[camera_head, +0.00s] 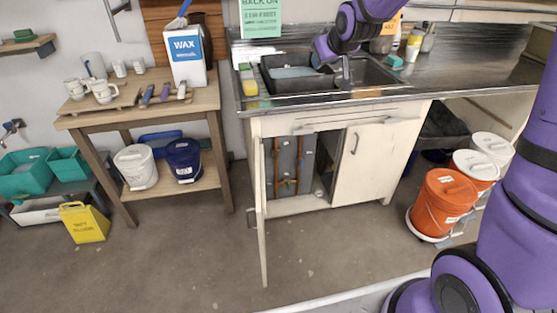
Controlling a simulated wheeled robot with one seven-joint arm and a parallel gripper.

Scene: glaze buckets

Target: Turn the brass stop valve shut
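The sink cabinet (333,206) has its left door (263,228) swung open toward me. Inside, orange-brown pipes (278,165) run up a grey back panel, with fittings (289,182) low between them. One of these may be the brass stop valve, but it is too small to tell its handle or position. My gripper (343,74) hangs over the dark sink (290,83), above and to the right of the cabinet opening, apart from the pipes. Its fingers are too small and dark to show whether they are open or shut.
The right cabinet door (376,162) covers the right side. A wooden table (150,98) with mugs and a wax container (188,60) stands left. An orange bucket (442,205) and white-lidded buckets stand right. The floor in front is clear.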

